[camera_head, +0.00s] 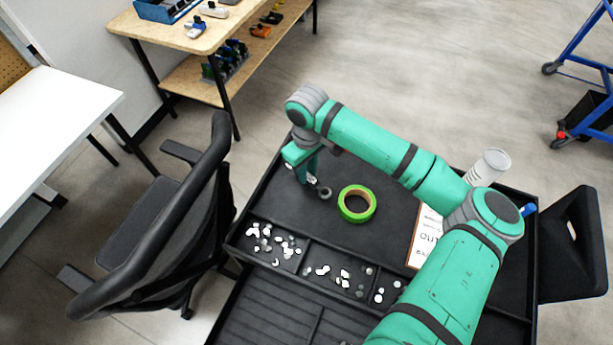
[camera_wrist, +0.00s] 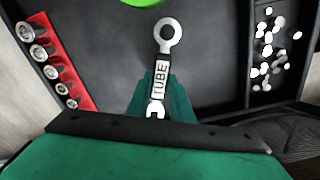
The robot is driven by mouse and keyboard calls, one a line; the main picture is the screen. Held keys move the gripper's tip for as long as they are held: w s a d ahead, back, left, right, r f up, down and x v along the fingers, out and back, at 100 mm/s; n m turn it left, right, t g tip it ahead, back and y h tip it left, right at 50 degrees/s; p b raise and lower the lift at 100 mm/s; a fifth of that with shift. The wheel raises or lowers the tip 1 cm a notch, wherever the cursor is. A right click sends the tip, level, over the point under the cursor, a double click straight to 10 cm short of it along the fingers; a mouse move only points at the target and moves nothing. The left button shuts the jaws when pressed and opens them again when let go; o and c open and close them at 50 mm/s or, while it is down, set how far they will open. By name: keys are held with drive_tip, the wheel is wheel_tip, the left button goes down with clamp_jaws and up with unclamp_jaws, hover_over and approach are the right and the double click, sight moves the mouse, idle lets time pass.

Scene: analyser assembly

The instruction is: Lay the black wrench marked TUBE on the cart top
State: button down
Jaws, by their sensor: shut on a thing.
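The wrench marked TUBE (camera_wrist: 160,82) is dark in the handle with a white label and has bright metal ends, a ring at one end and an open jaw at the other. My gripper (camera_wrist: 159,95) is shut on its handle, with the ring end sticking out beyond the green fingers. In the head view my gripper (camera_head: 309,180) is low over the back left of the black cart top (camera_head: 395,165), and the wrench's ring end (camera_head: 325,193) shows beside it. I cannot tell whether the wrench touches the cart top.
A green tape roll (camera_head: 344,210) lies just right of the wrench. A red strip with several sockets (camera_wrist: 60,62) lies left in the wrist view. Compartments of small white parts (camera_head: 272,245) line the front. A white cylinder (camera_head: 488,166) and a lettered board (camera_head: 421,238) are at right.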

sight(308, 175)
drive_tip(key=shift+w+f, duration=0.1)
drive_tip(key=shift+f, duration=1.35)
drive_tip(key=shift+d+f, duration=0.2)
drive_tip(key=c, duration=1.6)
unclamp_jaws()
drive_tip(key=shift+a, duration=0.15)
drive_tip(key=shift+o, duration=0.2)
drive_tip(key=shift+a, duration=0.15)
wheel_tip(308, 175, up, 12)
drive_tip(key=shift+r, duration=0.2)
